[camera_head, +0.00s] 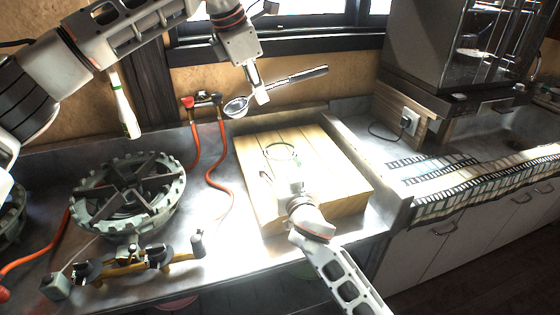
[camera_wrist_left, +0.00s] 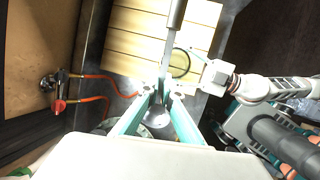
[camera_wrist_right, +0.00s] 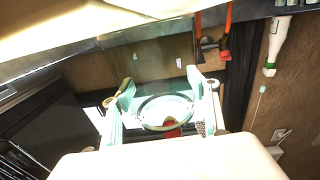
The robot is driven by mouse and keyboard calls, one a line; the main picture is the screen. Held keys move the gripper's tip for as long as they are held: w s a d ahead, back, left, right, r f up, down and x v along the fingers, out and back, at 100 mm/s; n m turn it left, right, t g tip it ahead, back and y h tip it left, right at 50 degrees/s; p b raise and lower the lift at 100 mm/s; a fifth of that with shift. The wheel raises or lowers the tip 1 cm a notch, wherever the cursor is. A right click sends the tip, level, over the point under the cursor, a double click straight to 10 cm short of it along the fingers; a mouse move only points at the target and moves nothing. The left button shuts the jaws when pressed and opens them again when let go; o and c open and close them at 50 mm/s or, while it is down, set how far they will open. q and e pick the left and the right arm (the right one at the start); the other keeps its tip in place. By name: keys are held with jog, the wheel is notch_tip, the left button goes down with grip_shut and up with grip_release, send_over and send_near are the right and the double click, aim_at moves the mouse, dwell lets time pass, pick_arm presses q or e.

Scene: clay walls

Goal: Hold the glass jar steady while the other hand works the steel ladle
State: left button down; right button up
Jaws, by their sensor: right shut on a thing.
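The steel ladle (camera_head: 236,107) is up in the air behind and left of the wooden block, its bowl to the left and its dark-ended handle pointing right. My left gripper (camera_head: 260,96) is closed around the ladle's shaft. In the left wrist view, the ladle's handle (camera_wrist_left: 175,20) runs up from between the fingers, and its bowl hangs below them. The clear glass jar (camera_head: 283,152) is over the wooden block, only its rim showing well. My right gripper (camera_head: 288,186) is shut on the jar from the front. The jar (camera_wrist_right: 166,108) fills the space between its fingers in the right wrist view.
The pale wooden block (camera_head: 345,195) sits on the metal counter. A gas burner (camera_head: 130,195) and a yellow-and-black valve fitting (camera_head: 125,262) are at left, with orange hoses (camera_head: 215,180) between burner and block. A white bottle (camera_head: 124,108) is by the wall. A dark machine (camera_head: 430,50) stands at right.

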aim_at(237, 108)
pick_arm(q)
notch_tip(237, 108, down, 12)
jog(key=shift+r, duration=0.15)
dwell(1.3)
jog(key=c, duration=2.2)
grip_release()
jog(key=v, duration=1.2)
